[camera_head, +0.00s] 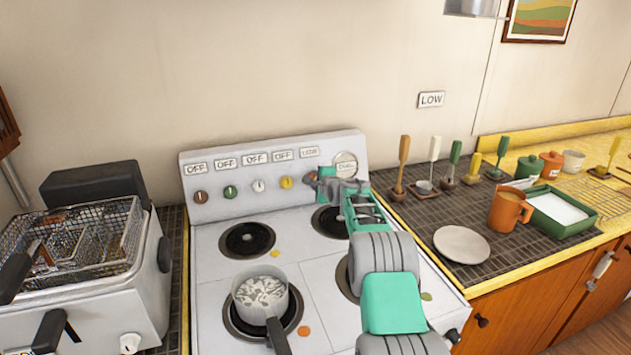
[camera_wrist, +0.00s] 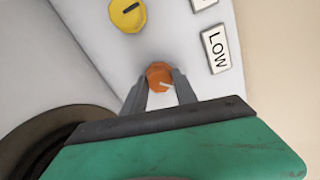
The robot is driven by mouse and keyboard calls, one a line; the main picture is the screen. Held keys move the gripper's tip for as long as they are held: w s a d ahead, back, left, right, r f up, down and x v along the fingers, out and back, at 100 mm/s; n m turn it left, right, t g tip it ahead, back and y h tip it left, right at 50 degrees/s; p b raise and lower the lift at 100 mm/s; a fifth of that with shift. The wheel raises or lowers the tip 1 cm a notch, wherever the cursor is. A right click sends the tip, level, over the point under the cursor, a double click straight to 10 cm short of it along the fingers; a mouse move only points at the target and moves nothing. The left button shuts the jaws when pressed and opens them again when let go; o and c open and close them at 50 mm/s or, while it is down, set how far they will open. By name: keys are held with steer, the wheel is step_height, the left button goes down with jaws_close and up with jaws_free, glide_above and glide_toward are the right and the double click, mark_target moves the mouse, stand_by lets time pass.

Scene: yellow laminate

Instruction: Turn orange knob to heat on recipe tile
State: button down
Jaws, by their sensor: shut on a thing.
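The orange knob (camera_wrist: 158,72) sits between the two fingers of my gripper (camera_wrist: 160,84) in the wrist view, and the gripper is shut on it. A pale pointer mark shows on its lower right in that view. The label (camera_wrist: 216,48) beside the knob reads LOW. In the head view my gripper (camera_head: 320,181) reaches the right end of the stove's back panel and mostly hides the knob. The LOW label (camera_head: 310,152) stands above it there. The recipe tile (camera_head: 431,99) on the wall also reads LOW.
Red, green, white and yellow knobs (camera_head: 287,182) line the panel, their labels reading OFF. A pot (camera_head: 261,297) with pale contents stands on the front left burner. A deep fryer (camera_head: 148,290) is at left. Utensils, a plate (camera_head: 461,245) and an orange mug (camera_head: 507,211) are on the right counter.

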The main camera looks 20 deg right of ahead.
steer(key=m, duration=0.3)
steer(key=c, duration=1.2)
jaws_free()
steer(key=shift+s, duration=0.1)
steer(key=b+v, duration=0.1)
steer(key=v, duration=0.6)
